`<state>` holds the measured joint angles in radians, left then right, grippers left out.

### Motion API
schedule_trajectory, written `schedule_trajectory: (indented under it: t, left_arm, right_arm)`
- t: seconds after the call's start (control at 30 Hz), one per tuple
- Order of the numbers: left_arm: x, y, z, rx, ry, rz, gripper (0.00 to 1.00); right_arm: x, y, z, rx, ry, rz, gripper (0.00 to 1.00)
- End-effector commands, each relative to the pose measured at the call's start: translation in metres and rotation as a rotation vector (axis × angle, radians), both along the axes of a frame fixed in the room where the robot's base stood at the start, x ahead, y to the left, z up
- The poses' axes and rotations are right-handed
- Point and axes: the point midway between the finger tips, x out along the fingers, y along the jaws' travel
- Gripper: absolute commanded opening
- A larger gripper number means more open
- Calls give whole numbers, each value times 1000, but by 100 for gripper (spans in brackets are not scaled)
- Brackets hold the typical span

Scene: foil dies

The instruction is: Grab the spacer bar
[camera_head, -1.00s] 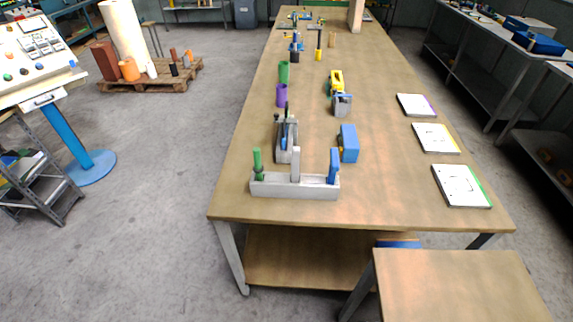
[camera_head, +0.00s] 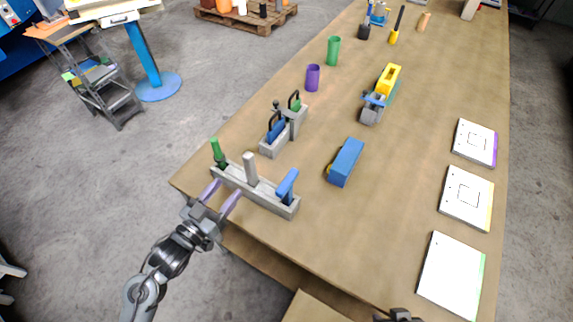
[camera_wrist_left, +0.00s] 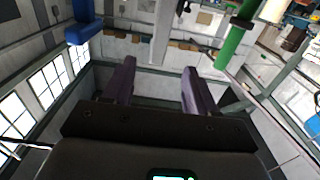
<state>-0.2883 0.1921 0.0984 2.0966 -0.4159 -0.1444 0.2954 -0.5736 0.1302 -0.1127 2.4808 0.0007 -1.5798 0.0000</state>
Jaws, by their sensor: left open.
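The grey bar (camera_head: 250,168), which I take for the spacer bar, stands upright in the middle of a long grey rack (camera_head: 262,196) at the table's near left edge. In the left wrist view the grey bar (camera_wrist_left: 161,32) is beyond the fingers, between them in the picture. My left gripper (camera_head: 228,189) is open, its two purple fingers apart and nothing between them. It is at the near side of the rack, close to the bar. The fingers also show in the left wrist view (camera_wrist_left: 158,80). A small dark piece of mine shows at the bottom edge; no right fingers show.
A green-handled tool (camera_head: 217,150) and a blue-handled tool (camera_head: 287,184) stand in the rack on either side. Behind are a smaller grey holder (camera_head: 285,135) and a blue block (camera_head: 346,162). Several white cards, one here (camera_head: 450,275), lie at right.

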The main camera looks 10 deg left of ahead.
Motion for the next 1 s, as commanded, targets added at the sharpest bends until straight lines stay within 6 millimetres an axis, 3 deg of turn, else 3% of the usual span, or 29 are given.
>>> schedule_trajectory:
  t: [0.4,0.73,1.0]
  left_arm:
    - [43,-16,0,-1,-2,1,57]
    - [62,-23,-1,0,-1,0,57]
    - [94,-34,-4,-1,-2,0,57]
  right_arm:
    - [-5,7,-5,17,13,2,43]
    - [-4,7,-6,19,12,-2,43]
    - [-3,5,-8,10,10,2,43]
